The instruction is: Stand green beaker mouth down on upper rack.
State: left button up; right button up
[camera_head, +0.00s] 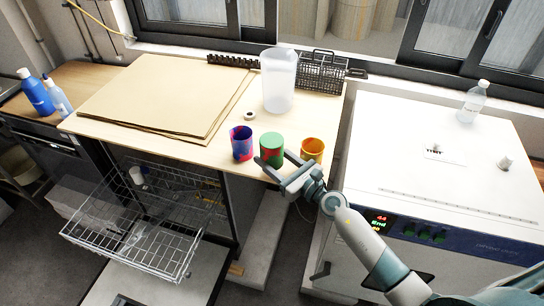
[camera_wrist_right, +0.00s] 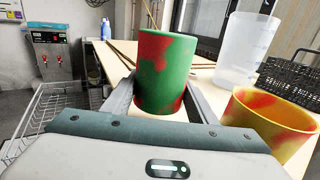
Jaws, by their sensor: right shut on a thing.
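The green beaker (camera_head: 272,151), with red patches, is upright at the front edge of the wooden table. My right gripper (camera_head: 273,163) is shut around it, one finger on each side. In the right wrist view the beaker (camera_wrist_right: 166,75) stands between the fingers. The wire rack (camera_head: 92,241) is pulled out below the table at the left, well away from the gripper. My left gripper is not in view.
A blue-red beaker (camera_head: 241,143) stands left of the green one and an orange beaker (camera_head: 313,149) right of it. A tall translucent container (camera_head: 279,80) stands behind. A small white cup (camera_head: 137,175) is at the rack's back. Much of the rack's front is bare.

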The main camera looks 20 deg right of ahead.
jog(key=shift+f+b, duration=1.5)
jog(key=shift+f, duration=0.4)
jog(key=shift+f, duration=0.25)
jog(key=o, duration=1.1)
jog(key=shift+d+b, duration=0.1)
jog(key=shift+b, duration=0.25)
